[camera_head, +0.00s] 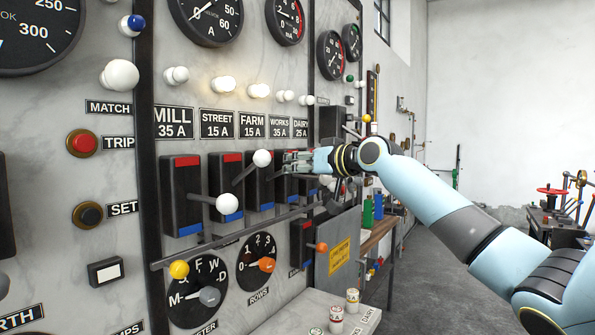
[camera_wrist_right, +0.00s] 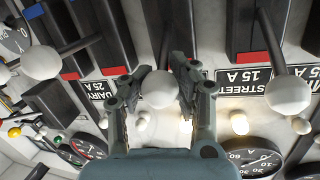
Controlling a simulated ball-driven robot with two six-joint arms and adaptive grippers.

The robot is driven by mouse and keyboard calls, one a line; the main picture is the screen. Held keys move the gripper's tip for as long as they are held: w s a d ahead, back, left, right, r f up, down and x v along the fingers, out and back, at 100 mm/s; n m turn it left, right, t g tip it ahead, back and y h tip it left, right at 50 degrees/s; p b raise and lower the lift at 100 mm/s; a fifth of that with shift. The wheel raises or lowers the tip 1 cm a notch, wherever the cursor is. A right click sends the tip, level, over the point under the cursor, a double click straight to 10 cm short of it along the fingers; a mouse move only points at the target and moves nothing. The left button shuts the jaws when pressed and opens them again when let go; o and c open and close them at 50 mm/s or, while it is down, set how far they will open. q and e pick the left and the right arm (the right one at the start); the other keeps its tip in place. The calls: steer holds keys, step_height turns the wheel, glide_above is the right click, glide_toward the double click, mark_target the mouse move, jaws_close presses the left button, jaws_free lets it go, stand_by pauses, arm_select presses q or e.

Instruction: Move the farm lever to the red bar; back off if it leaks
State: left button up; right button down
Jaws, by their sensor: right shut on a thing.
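The FARM 15 A label (camera_head: 252,125) is above a dark switch box with a red bar (camera_head: 250,154) at its top and a blue bar (camera_head: 266,207) at its bottom. My right gripper (camera_head: 291,162) is in front of the switch row. In the right wrist view my right gripper (camera_wrist_right: 158,82) is shut around a white knob (camera_wrist_right: 160,88), apparently the farm lever's. In the head view that knob is hidden by the fingers. The hold is high, near red-bar level. My left gripper is not in view.
The street lever's white knob (camera_head: 262,158) stands close left of my fingers. The mill lever's knob (camera_head: 227,204) is lower. An mA gauge (camera_head: 285,20) has a red zone. Two lamps glow, above STREET (camera_head: 222,84) and FARM (camera_head: 259,90). A rail with a yellow knob (camera_head: 179,269) runs below.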

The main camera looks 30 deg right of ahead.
steer(key=shift+w+a+r, duration=0.1)
steer(key=shift+w+r, duration=0.15)
steer(key=shift+r, duration=0.4)
steer(key=shift+w+a+r, duration=0.1)
steer(key=shift+w+r, duration=0.1)
steer(key=shift+r, duration=0.45)
steer(key=shift+p, duration=0.3)
steer(key=c, duration=1.5)
jaws_free()
steer(key=shift+d, duration=0.1)
steer(key=o, duration=0.5)
steer(key=shift+s+d+r, duration=0.1)
steer(key=shift+s, duration=0.5)
steer(key=shift+o, duration=0.4)
steer(key=shift+w+f, duration=0.3)
steer(key=shift+w, duration=0.05)
steer(key=v, duration=1.2)
steer(key=shift+f, duration=0.25)
